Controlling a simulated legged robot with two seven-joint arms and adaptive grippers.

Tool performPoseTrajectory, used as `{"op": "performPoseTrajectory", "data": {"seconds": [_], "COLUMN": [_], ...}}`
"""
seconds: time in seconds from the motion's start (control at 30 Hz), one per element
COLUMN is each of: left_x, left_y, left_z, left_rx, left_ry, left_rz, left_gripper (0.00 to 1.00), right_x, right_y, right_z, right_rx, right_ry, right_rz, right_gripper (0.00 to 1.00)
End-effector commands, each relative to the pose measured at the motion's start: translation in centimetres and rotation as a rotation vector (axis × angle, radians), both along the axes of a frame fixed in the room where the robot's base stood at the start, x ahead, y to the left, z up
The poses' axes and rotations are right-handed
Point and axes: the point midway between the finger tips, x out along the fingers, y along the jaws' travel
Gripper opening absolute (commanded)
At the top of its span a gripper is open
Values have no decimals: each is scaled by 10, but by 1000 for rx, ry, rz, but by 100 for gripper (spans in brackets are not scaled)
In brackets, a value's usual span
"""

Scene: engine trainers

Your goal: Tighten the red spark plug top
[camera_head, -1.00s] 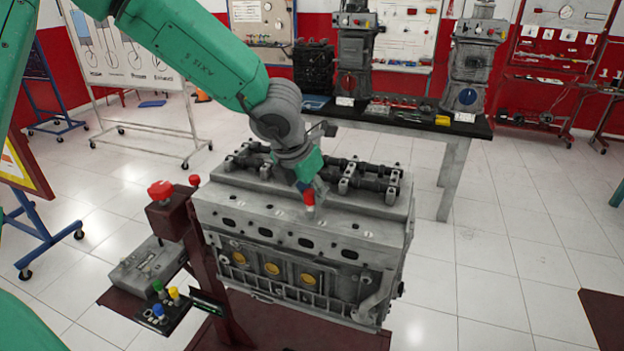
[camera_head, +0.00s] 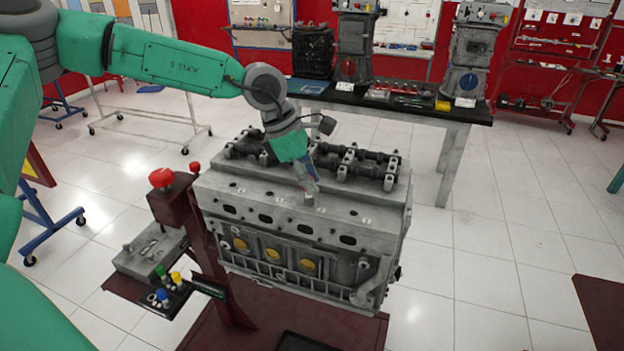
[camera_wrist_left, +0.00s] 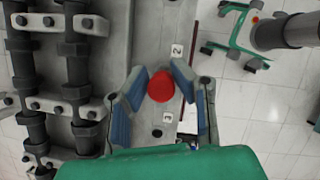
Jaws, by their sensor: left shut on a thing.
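The red spark plug top (camera_wrist_left: 161,87) shows as a round red cap between my gripper's fingers in the left wrist view, near the marks 2 and 3 on the engine block. My left gripper (camera_head: 308,186) reaches down to the top face of the grey engine block (camera_head: 352,211) and is shut on the red top. In the left wrist view its blue-grey fingers (camera_wrist_left: 160,84) stand on both sides of the cap. In the head view the fingers hide the red cap, and a pale grey piece shows below them at the block. How deep the plug sits is hidden.
Green (camera_head: 160,270), yellow (camera_head: 176,278) and blue (camera_head: 163,294) tops stand on a small black tray at the left. A red knob (camera_head: 161,178) rises from the dark red stand. Dark shafts (camera_head: 372,166) run along the block behind the gripper.

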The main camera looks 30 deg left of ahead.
Motion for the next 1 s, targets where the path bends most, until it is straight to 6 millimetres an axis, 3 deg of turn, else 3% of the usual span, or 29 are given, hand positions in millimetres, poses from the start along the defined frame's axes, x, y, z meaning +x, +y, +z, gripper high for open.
{"op": "performPoseTrajectory", "data": {"seconds": [1.0], "left_x": [1], "left_y": [1], "left_z": [-2], "left_rx": [1], "left_ry": [1], "left_rz": [-964], "left_gripper": [0], "right_x": [0], "right_y": [0], "right_z": [0], "right_rx": [0], "right_ry": [0], "right_rz": [0], "right_gripper": [40]}}
